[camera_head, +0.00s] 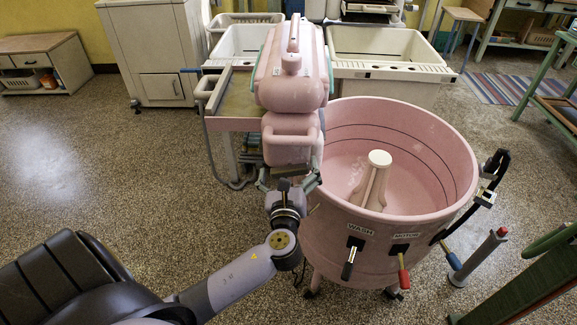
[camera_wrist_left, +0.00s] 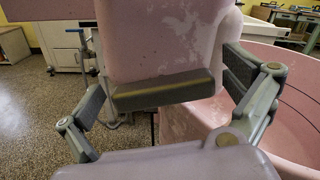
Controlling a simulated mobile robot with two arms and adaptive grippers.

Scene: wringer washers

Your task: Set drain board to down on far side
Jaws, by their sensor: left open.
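The pink wringer head (camera_head: 290,82) stands upright beside the pink washer tub (camera_head: 400,235). Its lower pink post (camera_head: 288,135) shows close up in the wrist view (camera_wrist_left: 160,40). A dark bar with an olive face (camera_wrist_left: 165,92) crosses the low end of this post. I cannot tell whether this bar belongs to the drain board, and I cannot make out the board's tilt. My left gripper (camera_head: 287,182) is open in front of the post. In the wrist view its fingers (camera_wrist_left: 168,85) stand on either side of the bar, with no clear grip on it.
Two white rinse tubs (camera_head: 385,45) stand behind the wringer. The washer's WASH lever (camera_head: 350,262) and red MOTOR lever (camera_head: 403,275) project at the front. A black hose (camera_head: 497,165) hangs at the tub's right. Speckled floor at left is clear.

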